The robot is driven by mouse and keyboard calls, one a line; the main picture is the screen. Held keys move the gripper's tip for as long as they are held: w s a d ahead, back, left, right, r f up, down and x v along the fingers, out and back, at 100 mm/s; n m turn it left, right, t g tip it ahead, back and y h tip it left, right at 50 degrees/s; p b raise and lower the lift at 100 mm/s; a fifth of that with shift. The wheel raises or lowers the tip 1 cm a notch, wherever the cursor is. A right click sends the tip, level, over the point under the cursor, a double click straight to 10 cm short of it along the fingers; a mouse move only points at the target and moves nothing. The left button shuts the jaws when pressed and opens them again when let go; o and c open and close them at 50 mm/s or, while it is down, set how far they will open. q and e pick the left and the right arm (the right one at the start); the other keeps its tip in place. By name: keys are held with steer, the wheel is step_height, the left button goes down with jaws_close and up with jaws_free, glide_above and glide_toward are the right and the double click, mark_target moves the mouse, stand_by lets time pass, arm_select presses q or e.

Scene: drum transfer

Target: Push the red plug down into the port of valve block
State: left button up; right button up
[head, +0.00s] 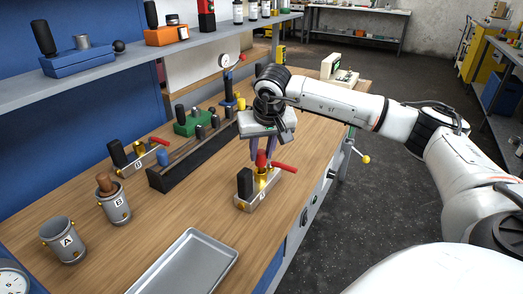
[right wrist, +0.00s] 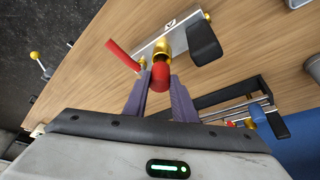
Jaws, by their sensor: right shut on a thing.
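The valve block (head: 250,203) is a silver block on the wooden bench, with a black knob, a red lever and a brass port (head: 262,173). It also shows in the right wrist view (right wrist: 178,40). My right gripper (head: 262,153) points down over it, its purple fingers shut on the red plug (head: 261,159). The plug also shows between the fingers in the right wrist view (right wrist: 160,76). The plug is in line with the brass port, at or just above its mouth; I cannot tell how far in it sits. My left gripper is not in view.
A second valve block (head: 126,160) stands behind left, beside a black rack (head: 180,177). Cups A (head: 64,243) and B (head: 116,209) stand at the left. An empty metal tray (head: 190,262) lies in front. A shelf (head: 140,67) runs above the back.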

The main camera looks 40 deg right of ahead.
steer(key=shift+f, duration=0.45)
steer(key=o, duration=1.2)
steer(key=shift+c, duration=0.2)
steer(key=v, duration=1)
steer(key=shift+b, duration=0.3)
steer(key=shift+a+r, duration=0.1)
steer(key=shift+r, duration=0.05)
